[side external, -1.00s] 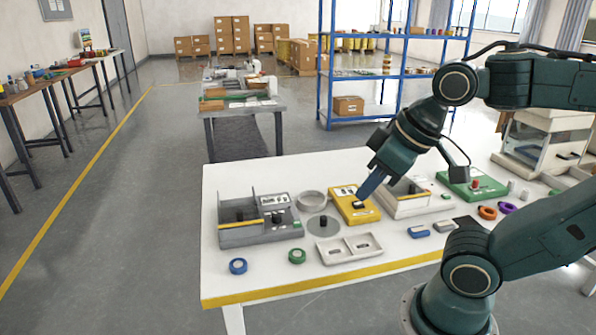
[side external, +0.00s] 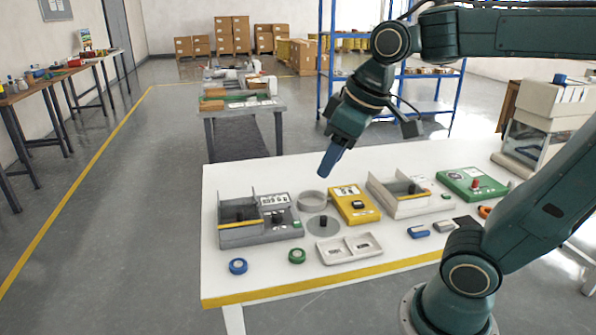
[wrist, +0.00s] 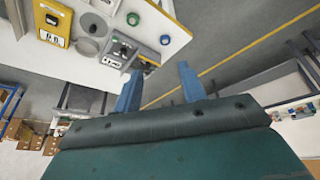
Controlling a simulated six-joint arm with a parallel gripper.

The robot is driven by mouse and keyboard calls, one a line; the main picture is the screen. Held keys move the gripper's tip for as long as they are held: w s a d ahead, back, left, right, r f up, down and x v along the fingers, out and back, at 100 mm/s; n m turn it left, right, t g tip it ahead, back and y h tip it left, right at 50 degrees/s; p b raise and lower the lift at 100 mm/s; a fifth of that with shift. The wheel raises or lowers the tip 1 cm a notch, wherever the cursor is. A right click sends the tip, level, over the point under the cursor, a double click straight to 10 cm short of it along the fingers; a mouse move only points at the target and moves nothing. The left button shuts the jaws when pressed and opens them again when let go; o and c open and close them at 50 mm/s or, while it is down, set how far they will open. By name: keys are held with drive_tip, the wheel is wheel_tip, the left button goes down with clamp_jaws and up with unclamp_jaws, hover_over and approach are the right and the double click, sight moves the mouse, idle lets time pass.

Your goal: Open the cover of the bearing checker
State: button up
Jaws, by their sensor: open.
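No label readable here tells me which device is the bearing checker. A dark grey device (side external: 258,236) with upright side plates, a black knob and a small panel stands at the table's left; it also shows in the wrist view (wrist: 124,46). A yellow device (side external: 364,209) with a black part on top sits to its right. A light grey open-topped box (side external: 412,205) with a yellow-marked bar stands further right. My gripper (side external: 326,174) is in the air, above and behind the yellow device and the dark grey one. In the wrist view its blue fingers (wrist: 160,92) are apart and empty.
Blue (side external: 238,266) and green (side external: 297,256) rings lie near the front edge. A green device (side external: 472,184) stands at right.

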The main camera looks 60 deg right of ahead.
drive_tip(key=w+d+n+g, duration=0.1)
drive_tip(key=w+d, duration=0.1)
drive_tip(key=w, duration=0.7)
drive_tip(key=n+g, duration=0.4)
hover_over(239, 211)
wheel_tip(239, 211, down, 13)
drive_tip(key=shift+w+f, duration=0.1)
drive_tip(key=shift+f, duration=0.1)
wheel_tip(239, 211, down, 14)
drive_tip(key=shift+r, duration=0.1)
drive_tip(key=shift+c, duration=0.2)
clamp_jaws()
